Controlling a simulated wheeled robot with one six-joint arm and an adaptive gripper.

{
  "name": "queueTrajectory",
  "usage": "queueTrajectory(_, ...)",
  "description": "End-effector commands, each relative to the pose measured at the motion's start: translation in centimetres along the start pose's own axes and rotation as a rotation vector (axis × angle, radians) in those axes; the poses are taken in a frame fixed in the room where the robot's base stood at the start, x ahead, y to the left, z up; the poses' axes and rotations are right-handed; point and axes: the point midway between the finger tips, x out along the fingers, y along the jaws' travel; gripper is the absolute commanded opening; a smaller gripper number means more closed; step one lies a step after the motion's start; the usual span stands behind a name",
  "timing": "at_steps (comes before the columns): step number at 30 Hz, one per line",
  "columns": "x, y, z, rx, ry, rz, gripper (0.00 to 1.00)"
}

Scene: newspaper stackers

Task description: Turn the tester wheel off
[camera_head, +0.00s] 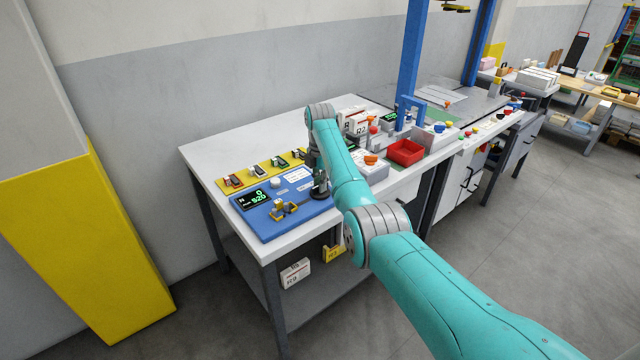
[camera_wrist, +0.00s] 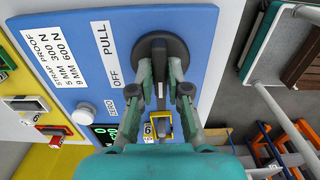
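The blue tester panel (camera_head: 285,218) lies on the near end of the white workbench; it also shows in the wrist view (camera_wrist: 120,65). The dark round tester wheel (camera_wrist: 160,48) sits on it beside the printed words PULL and OFF. My gripper (camera_wrist: 161,66) is down at the wheel, its two fingers apart on either side of the wheel's dark bar. I cannot tell whether they press on it.
A green-lit display (camera_head: 252,199) and a white round button (camera_head: 275,209) are on the panel. A yellow strip (camera_head: 262,172) with several small devices lies behind it. A red bin (camera_head: 405,152) and a blue post (camera_head: 410,60) stand farther right. Floor beside the bench is clear.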

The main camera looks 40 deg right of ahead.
Motion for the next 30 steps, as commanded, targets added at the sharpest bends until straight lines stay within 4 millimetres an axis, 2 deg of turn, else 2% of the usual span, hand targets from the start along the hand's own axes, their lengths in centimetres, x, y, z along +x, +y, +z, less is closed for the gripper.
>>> queueTrajectory(1, 0.0, 0.0, 0.0, 0.000, 0.000, 0.001, 0.32)
queueTrajectory(2, 0.0, 0.0, 0.0, 0.000, 0.000, 0.000, 0.39)
queueTrajectory(14, -0.6, 0.0, 0.0, 0.001, 0.000, 0.000, 0.40)
queueTrajectory(17, -1.8, 0.1, 0.0, 0.001, -0.001, 0.002, 0.40)
queueTrajectory(30, -9.9, 0.1, 0.0, 0.001, -0.001, 0.002, 0.40)
